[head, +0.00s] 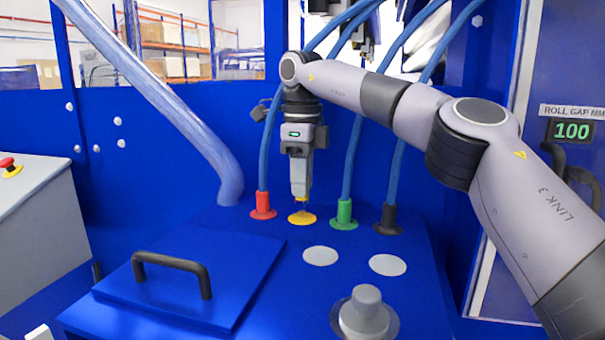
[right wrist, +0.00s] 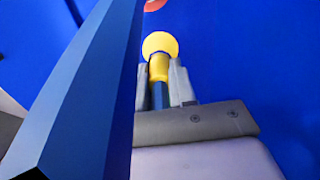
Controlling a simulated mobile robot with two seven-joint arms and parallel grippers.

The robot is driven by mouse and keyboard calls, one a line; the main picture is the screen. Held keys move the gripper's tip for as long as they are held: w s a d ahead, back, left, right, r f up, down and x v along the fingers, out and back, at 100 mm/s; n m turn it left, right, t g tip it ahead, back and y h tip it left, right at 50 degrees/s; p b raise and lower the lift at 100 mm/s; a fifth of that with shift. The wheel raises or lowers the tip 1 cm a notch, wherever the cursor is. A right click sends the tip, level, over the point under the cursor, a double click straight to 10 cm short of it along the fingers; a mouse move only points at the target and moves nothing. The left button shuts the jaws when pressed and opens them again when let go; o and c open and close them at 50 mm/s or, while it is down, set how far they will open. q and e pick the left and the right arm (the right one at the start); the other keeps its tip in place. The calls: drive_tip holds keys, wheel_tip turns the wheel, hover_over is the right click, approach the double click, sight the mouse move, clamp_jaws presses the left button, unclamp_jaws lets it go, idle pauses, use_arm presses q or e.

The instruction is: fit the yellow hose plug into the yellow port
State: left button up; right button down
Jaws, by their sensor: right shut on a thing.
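My right gripper (head: 301,198) points straight down just above the yellow port (head: 302,218) at the back of the blue deck. In the right wrist view its fingers (right wrist: 162,85) are shut on the yellow hose plug (right wrist: 158,68), with a short blue hose end below it between the fingers. The plug lines up with the round yellow port (right wrist: 160,44) and overlaps its near edge there. In the head view the plug is mostly hidden by the fingers. My left gripper is not in view.
A red port (head: 263,206) with a hose stands close to the left, a green one (head: 344,215) close to the right, and a black one (head: 388,220) beyond. A lid with a black handle (head: 172,264) and a grey knob (head: 365,312) are nearer. A long blue shape (right wrist: 85,90) crosses the wrist view.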

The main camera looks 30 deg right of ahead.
drive_tip(key=shift+f, duration=0.2)
idle(0.4)
drive_tip(key=shift+f+b, duration=1)
drive_tip(key=shift+f, duration=0.65)
drive_tip(key=c, duration=0.8)
unclamp_jaws()
drive_tip(key=shift+r, duration=0.1)
drive_tip(key=shift+c, duration=0.2)
drive_tip(key=shift+r, duration=0.1)
drive_tip(key=shift+r+p, duration=1.1)
drive_tip(key=shift+r, duration=2.4)
drive_tip(key=shift+f, duration=0.1)
